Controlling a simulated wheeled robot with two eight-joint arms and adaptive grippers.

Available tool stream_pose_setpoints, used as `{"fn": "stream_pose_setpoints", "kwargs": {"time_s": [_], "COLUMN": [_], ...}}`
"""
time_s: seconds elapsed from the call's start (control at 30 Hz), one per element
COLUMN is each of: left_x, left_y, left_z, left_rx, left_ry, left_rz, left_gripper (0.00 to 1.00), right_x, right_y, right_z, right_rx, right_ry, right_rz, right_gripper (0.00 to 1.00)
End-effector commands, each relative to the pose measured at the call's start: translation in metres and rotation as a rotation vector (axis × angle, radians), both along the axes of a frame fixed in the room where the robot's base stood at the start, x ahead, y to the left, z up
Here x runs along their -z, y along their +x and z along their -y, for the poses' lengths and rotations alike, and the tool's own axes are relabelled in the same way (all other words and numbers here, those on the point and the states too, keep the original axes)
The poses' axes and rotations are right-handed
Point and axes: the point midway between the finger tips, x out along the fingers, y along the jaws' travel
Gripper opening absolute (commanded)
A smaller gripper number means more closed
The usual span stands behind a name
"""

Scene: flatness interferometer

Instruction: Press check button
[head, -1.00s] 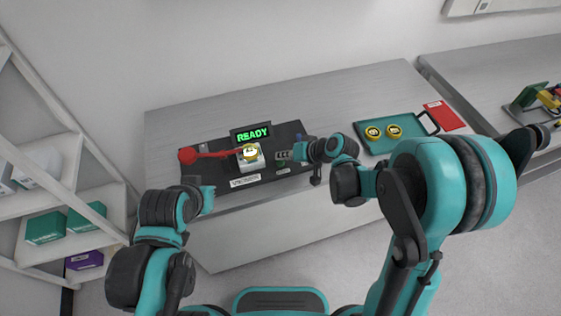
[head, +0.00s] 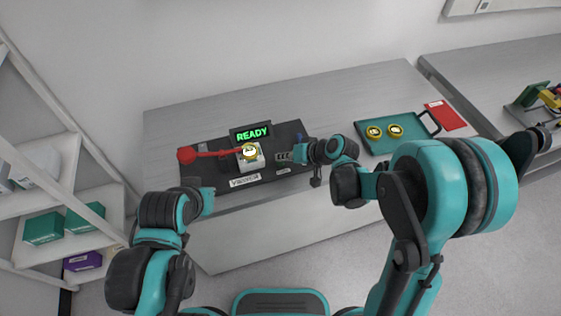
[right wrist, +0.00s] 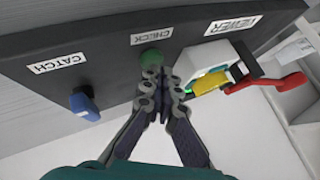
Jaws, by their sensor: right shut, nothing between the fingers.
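The check button is a green round knob (right wrist: 152,57) by the CHECK label on the dark base plate, seen in the right wrist view. My right gripper (right wrist: 165,78) is shut and empty. Its fingertips are right at the button's edge in that view; I cannot tell whether they touch it. In the head view my right gripper (head: 284,156) is over the right part of the base plate (head: 290,131) and hides the button. My left gripper (head: 195,183) is mostly hidden behind its own arm, near the plate's left front corner.
A white block with a gold disc (head: 249,151) stands by the READY display (head: 252,133). A red lever (head: 190,155) extends left. A blue catch (right wrist: 84,104) is near the button. A teal tray (head: 372,150) with gold discs and a red card (head: 444,115) lie right.

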Motion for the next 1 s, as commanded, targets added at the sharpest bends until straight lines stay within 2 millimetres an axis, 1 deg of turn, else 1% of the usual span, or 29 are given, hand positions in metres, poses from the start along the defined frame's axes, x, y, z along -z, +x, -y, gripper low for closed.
{"fn": "stream_pose_setpoints", "kwargs": {"time_s": [0.47,0.73,0.87,1.0], "left_x": [0.006,0.006,0.004,-0.001], "left_y": [0.000,0.000,0.000,0.000], "left_z": [0.000,0.000,0.000,0.000], "left_rx": [0.000,0.000,0.000,0.000], "left_ry": [0.000,0.000,0.000,0.000], "left_rz": [0.000,0.000,0.000,0.000], "left_gripper": [0.00,0.00,0.00,0.00], "right_x": [0.006,0.006,0.003,-0.004], "right_y": [0.000,0.000,0.000,0.000], "right_z": [0.000,0.000,0.000,0.000], "right_rx": [0.000,-0.001,-0.001,0.000], "right_ry": [0.000,0.000,0.000,0.000], "right_rz": [0.000,-0.001,-0.001,0.000], "right_gripper": [0.00,0.00,0.00,0.00]}}
